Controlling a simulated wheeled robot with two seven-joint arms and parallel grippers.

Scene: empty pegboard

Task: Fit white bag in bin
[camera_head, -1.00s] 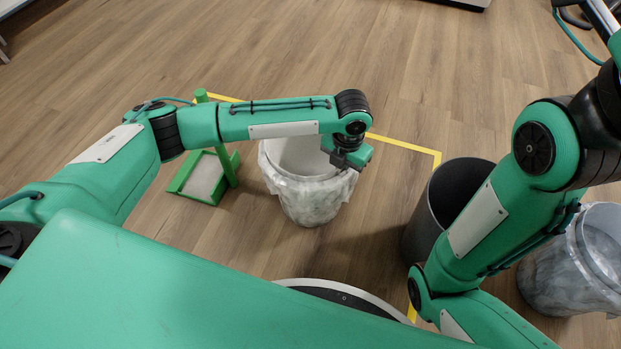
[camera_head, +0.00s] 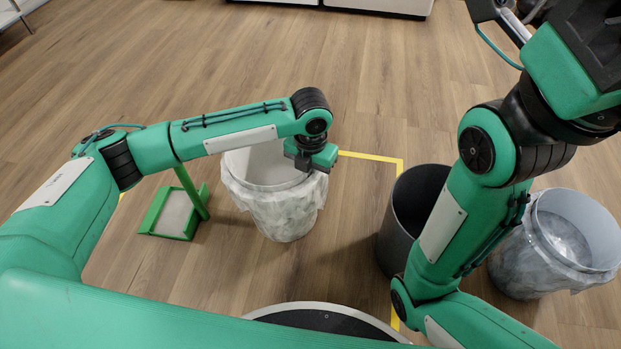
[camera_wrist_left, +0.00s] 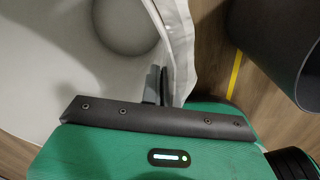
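A white bag (camera_head: 284,212) lines a light bin (camera_head: 262,165) in the middle of the head view. It is folded over the rim and hangs crumpled down the outside. My left gripper (camera_head: 303,166) is at the bin's right rim. In the left wrist view, its two dark fingers (camera_wrist_left: 158,86) are close together beside the bag's edge (camera_wrist_left: 180,45). I cannot tell whether any bag is pinched between them. The bin's inside (camera_wrist_left: 75,60) fills the left of that view. My right arm crosses the right side of the head view; its gripper is out of frame.
A dark grey bin (camera_head: 408,205) stands right of the lined bin, partly behind my right arm. Another bagged bin (camera_head: 525,260) stands at the far right. A green dustpan (camera_head: 172,212) lies at left. Yellow tape (camera_head: 372,157) marks the wood floor, which is open beyond.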

